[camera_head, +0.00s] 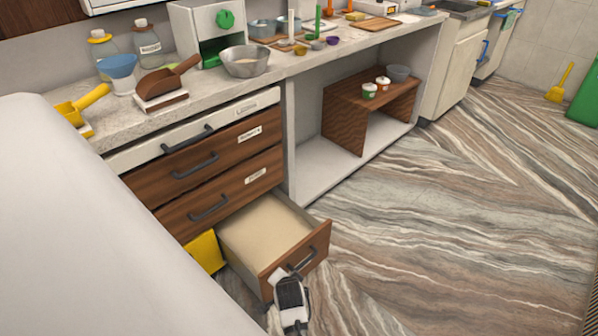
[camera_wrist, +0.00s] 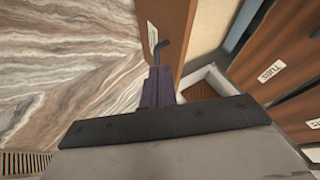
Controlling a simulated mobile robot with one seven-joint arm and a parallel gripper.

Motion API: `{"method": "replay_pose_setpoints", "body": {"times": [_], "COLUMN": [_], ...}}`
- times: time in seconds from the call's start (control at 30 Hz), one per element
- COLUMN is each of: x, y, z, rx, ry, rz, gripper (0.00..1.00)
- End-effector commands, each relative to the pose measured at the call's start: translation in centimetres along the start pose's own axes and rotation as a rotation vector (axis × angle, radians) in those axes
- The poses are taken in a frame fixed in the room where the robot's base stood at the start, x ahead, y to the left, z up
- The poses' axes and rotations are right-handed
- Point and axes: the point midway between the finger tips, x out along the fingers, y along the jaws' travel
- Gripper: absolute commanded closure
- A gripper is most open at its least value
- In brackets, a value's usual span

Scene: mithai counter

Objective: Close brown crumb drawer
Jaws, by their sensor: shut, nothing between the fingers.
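The brown crumb drawer (camera_head: 318,243) is the bottom one in the counter and stands pulled well out, its pale inside showing. Its wooden front (camera_wrist: 175,25) fills the upper middle of the wrist view. A dark bar handle (camera_head: 302,262) sits on that front; part of it also shows in the wrist view (camera_wrist: 163,46). My gripper (camera_head: 282,272) is at the left part of the drawer front in the head view, beside the handle. Its fingers (camera_wrist: 157,80) are shut with nothing between them, close to the front. I cannot tell whether they touch it.
Two closed brown drawers (camera_head: 220,186) and a white-fronted drawer (camera_head: 195,132) lie above. A yellow object (camera_head: 205,251) stands left of the open drawer. A wooden shelf unit (camera_head: 346,113) stands under the counter. The striped floor (camera_head: 440,230) to the right is clear.

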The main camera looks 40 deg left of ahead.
Motion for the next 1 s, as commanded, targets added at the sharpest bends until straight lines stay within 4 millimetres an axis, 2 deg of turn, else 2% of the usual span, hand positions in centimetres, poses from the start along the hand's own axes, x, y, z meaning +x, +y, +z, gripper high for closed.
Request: {"method": "replay_pose_setpoints", "body": {"times": [0.17, 0.6, 0.8, 1.0], "x": [1.8, 10.0, 11.2, 11.7], "y": [0.1, 0.0, -2.6, -3.5], "z": [0.1, 0.1, 0.0, 0.0], "rx": [0.001, 0.000, -0.002, 0.000], "ry": [-0.003, -0.002, -0.001, 0.000], "rz": [0.005, 0.002, 0.000, 0.001], "gripper": [1.00, 1.00, 1.00, 1.00]}}
